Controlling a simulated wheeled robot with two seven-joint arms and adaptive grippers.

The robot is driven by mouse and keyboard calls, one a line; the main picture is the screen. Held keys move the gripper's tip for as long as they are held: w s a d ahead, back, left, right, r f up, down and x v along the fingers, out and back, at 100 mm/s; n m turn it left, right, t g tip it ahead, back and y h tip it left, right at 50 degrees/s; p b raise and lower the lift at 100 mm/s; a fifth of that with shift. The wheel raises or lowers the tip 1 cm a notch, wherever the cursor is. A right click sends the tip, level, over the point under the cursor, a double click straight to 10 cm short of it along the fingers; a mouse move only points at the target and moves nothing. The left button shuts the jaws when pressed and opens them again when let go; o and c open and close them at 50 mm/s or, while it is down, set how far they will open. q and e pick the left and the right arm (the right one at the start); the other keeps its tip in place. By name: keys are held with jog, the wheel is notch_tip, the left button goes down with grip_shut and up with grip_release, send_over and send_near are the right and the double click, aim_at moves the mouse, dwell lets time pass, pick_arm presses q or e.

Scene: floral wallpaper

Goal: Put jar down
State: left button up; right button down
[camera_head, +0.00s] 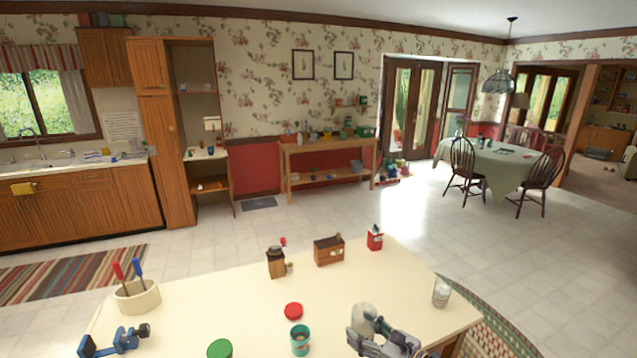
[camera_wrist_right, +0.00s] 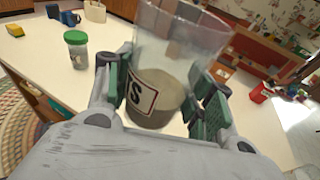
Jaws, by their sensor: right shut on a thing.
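My right gripper (camera_head: 377,337) is at the front right of the cream table (camera_head: 210,305), shut on a clear glass jar (camera_head: 364,318). In the right wrist view the jar (camera_wrist_right: 160,95) sits between the green finger pads, looks tilted in the picture, and has no lid. It holds a grey-brown content low down and carries a white label with a dark letter like an S. The jar's base is hidden in the head view, so I cannot tell whether it touches the table. My left gripper does not show.
Near the jar are a red lid (camera_head: 293,310), a teal cup (camera_head: 299,341), a green-lidded jar (camera_head: 220,348) and a glass (camera_head: 441,293). Behind stand a wooden grinder (camera_head: 276,264), a wooden box (camera_head: 329,251) and a red tin (camera_head: 375,239). The table's middle left is clear.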

jog(key=shift+s+d+f+m+t+h, duration=0.2)
jog(key=shift+d+f+m+t+h, duration=0.25)
jog(key=shift+d+m+h, duration=0.3)
jog(key=shift+s+d+f+m+t+h, duration=0.15)
jog(key=shift+d+f+m+t+h, duration=0.15)
jog(key=shift+d+m+t+h, duration=0.45)
jog(key=s+d+f+m+t+h+b, duration=0.1)
jog(key=s+d+f+m+h+b, duration=0.3)
jog(key=d+f+h, duration=0.3)
jog(key=shift+s+f+m+t+h, duration=0.3)
jog(key=shift+s+m+t+h, duration=0.1)
jog(key=shift+m, duration=0.4)
jog(key=shift+d, duration=0.1)
dwell(0.6)
